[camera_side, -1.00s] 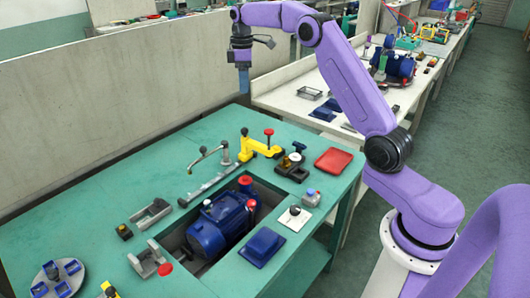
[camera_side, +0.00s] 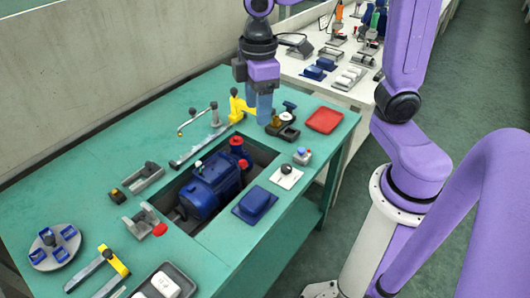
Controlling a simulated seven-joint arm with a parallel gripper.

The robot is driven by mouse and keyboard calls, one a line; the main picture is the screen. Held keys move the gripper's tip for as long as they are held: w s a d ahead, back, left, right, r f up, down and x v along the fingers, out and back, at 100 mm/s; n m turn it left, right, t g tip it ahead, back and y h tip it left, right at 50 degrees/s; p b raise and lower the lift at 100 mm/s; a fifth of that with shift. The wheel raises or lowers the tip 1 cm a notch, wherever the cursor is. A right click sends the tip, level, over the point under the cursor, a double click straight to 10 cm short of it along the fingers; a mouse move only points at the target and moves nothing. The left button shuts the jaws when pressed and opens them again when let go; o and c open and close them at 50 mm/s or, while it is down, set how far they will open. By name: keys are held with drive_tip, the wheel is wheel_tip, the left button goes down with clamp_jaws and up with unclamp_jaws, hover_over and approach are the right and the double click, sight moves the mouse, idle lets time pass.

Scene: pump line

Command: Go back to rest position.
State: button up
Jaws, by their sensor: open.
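My gripper (camera_side: 263,108) hangs pointing down at the top centre of the side view, with blue fingers below a purple and dark body. It is open, with nothing seen between the fingers. It appears in front of the yellow clamp (camera_side: 236,106) and beside the small black fixture with a brass-coloured part (camera_side: 274,121), partly covering that area. I cannot tell its exact height above the green table (camera_side: 110,150). The blue pump motor (camera_side: 205,190), with red caps, lies in the table's recess, apart from the gripper.
A red tray (camera_side: 324,120) and a blue block (camera_side: 255,204) lie on the table's right side. A silver lever arm (camera_side: 198,148) stands left of the gripper. A round grey plate with blue parts (camera_side: 54,247) is at the left. A beige partition (camera_side: 80,70) stands behind.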

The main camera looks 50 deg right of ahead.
drive_tip(key=s+d+f, duration=0.2)
drive_tip(key=s, duration=0.6)
drive_tip(key=s+d+f+n, duration=0.1)
drive_tip(key=s+d+f, duration=0.1)
drive_tip(key=s, duration=0.6)
drive_tip(key=shift+d+f, duration=0.25)
drive_tip(key=shift+f, duration=0.1)
